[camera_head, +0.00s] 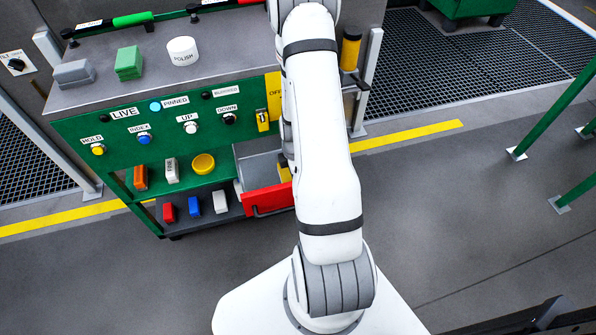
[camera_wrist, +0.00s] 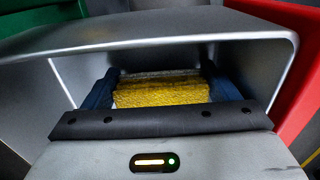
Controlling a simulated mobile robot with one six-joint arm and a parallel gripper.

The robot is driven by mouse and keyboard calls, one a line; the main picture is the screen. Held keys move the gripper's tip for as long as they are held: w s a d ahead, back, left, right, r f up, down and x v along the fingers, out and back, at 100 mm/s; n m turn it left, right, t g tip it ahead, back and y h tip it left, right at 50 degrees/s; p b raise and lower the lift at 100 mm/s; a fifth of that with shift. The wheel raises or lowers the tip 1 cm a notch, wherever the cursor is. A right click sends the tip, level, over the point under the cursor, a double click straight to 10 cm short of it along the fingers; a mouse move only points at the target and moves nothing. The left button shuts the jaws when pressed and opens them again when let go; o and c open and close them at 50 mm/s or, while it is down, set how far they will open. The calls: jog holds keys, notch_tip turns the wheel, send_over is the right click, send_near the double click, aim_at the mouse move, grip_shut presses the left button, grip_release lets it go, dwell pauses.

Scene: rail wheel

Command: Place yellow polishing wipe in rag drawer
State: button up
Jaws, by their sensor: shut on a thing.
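The yellow polishing wipe (camera_wrist: 160,92) shows in the wrist view as a rough-textured block between the two dark blue fingers of my gripper (camera_wrist: 162,80). My gripper is shut on it. Both are within the grey metal walls of the drawer (camera_wrist: 190,42). Whether the wipe touches the drawer floor cannot be seen. In the head view the open drawer, with its red front (camera_head: 268,200), sticks out at the lower right of the green cabinet. A small yellow patch (camera_head: 285,174) shows there beside my arm, which hides my gripper.
The green cabinet (camera_head: 90,135) carries buttons and shelves with small coloured blocks and a yellow round piece (camera_head: 203,164). Grey and green blocks and a white POLISH pot (camera_head: 182,51) stand on its top. A post (camera_head: 368,60) rises right of it. Floor in front is clear.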

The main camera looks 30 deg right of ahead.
jog(key=shift+s+f+b, duration=0.15)
jog(key=shift+f+b, duration=0.5)
jog(key=o, duration=0.8)
jog(key=shift+a, duration=0.1)
jog(key=shift+r+p, duration=0.45)
jog(key=shift+p, duration=0.05)
notch_tip(320, 180, up, 12)
jog(key=p, duration=0.3)
jog(key=shift+r, duration=0.2)
jog(key=shift+w, duration=0.2)
